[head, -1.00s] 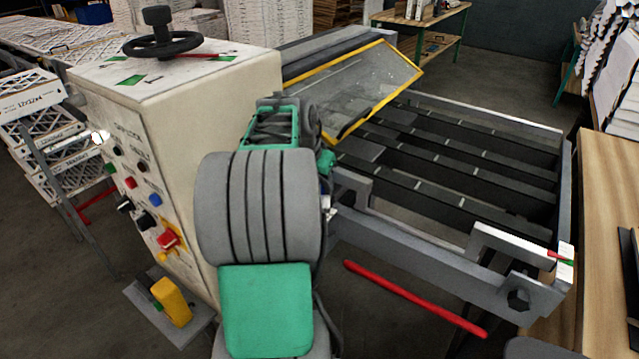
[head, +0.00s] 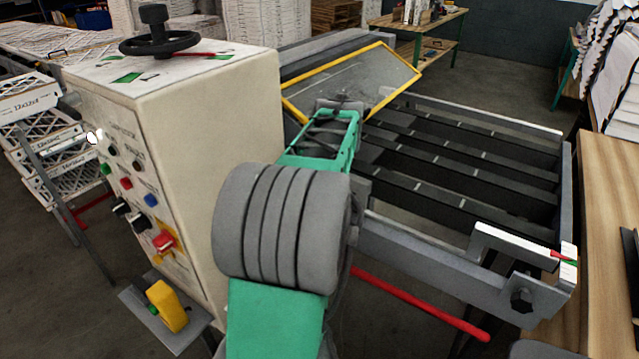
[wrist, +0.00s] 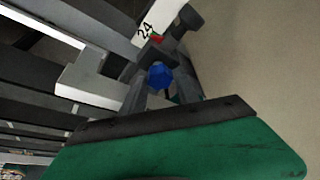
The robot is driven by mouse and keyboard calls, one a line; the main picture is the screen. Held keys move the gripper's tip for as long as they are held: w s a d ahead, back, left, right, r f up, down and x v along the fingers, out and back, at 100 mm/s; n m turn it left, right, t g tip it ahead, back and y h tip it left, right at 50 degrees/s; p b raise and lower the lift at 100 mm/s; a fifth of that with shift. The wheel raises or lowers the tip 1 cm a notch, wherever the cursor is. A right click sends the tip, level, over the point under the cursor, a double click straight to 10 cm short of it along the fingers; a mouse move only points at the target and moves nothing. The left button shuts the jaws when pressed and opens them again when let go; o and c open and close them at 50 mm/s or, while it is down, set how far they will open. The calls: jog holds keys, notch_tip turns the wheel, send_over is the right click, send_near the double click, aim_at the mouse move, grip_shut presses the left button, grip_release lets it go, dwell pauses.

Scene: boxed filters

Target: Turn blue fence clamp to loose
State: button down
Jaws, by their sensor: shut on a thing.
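The blue fence clamp (wrist: 160,76) is a small blue knob in the wrist view, by the end of a grey metal bracket. My gripper (wrist: 163,84) has a dark finger on each side of the knob and is shut on it. From this view I cannot tell whether the clamp is tight or loose. In the head view my green and grey arm hides the clamp and my gripper's fingertips.
The wrist view shows a white scale (wrist: 160,18) marked 24 with a red pointer. In the head view are the machine's cream cabinet (head: 190,120), yellow-framed clear guard (head: 350,80), dark rails (head: 460,160), a red bar (head: 420,305) and a wooden table (head: 608,210) at right.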

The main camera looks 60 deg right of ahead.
jog(key=shift+n+y+p, duration=0.3)
jog(key=shift+n, duration=0.7)
jog(key=shift+t, duration=0.3)
jog(key=c, duration=0.9)
grip_release()
